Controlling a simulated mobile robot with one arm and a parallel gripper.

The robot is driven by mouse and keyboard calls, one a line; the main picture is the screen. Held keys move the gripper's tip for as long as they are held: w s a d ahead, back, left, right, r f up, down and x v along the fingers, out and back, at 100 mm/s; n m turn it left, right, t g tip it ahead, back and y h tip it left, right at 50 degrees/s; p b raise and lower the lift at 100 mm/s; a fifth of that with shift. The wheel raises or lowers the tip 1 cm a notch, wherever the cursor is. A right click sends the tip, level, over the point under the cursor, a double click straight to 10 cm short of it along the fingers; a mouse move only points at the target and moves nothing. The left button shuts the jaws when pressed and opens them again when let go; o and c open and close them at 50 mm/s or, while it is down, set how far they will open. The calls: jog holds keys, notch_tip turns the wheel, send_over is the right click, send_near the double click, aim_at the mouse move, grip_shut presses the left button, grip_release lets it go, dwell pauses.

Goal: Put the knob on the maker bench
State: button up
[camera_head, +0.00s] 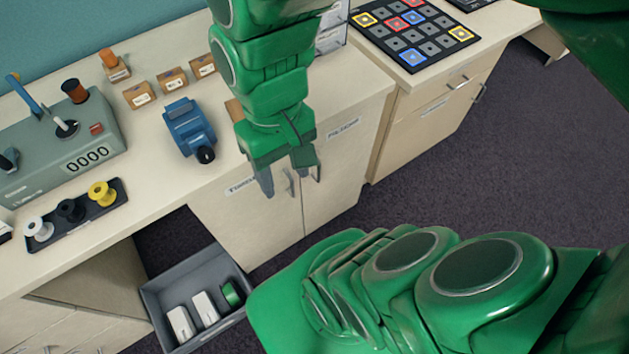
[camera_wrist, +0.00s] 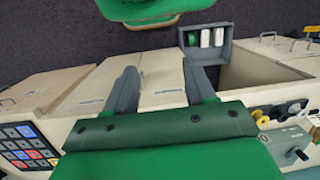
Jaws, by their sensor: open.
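A small round green piece (camera_head: 231,294) lies in an open grey box (camera_head: 163,325), beside two white blocks; it may be the knob, but I cannot tell for sure. It also shows in the wrist view (camera_wrist: 192,38). The long pale bench (camera_head: 130,215) runs along the wall; I cannot read a maker bench name on it. My gripper (camera_head: 292,180) is open and empty, pointing down in front of the bench's cabinet doors, above and right of the box in the head view. In the wrist view, the two fingers (camera_wrist: 160,77) are apart with nothing between them.
The bench top holds a grey machine (camera_head: 50,150) with levers, a spool tray (camera_head: 75,222), a blue device (camera_head: 188,128) and several small cartons (camera_head: 172,80). A keypad board (camera_head: 410,35) lies on the right counter. Dark floor (camera_head: 480,170) is clear at right.

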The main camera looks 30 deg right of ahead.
jog(key=w+d+r+n+t+y, duration=0.15)
jog(key=w+r, duration=0.25)
jog(key=w, duration=0.5)
jog(key=w+d+r+n, duration=0.2)
jog(key=w+r, duration=0.1)
jog(key=w, duration=0.5)
jog(key=w+d+r+n+t, duration=0.15)
jog(key=w+r, duration=0.25)
jog(key=w, duration=0.5)
jog(key=w+d+r+n+t+y, duration=0.1)
jog(key=w+d+r+n+t, duration=0.2)
jog(key=w+d, duration=1.5)
jog(key=shift+n+g, duration=0.3)
jog(key=shift+g, duration=0.2)
jog(key=shift+x, duration=3.7)
jog(key=shift+a, duration=0.1)
grip_shut()
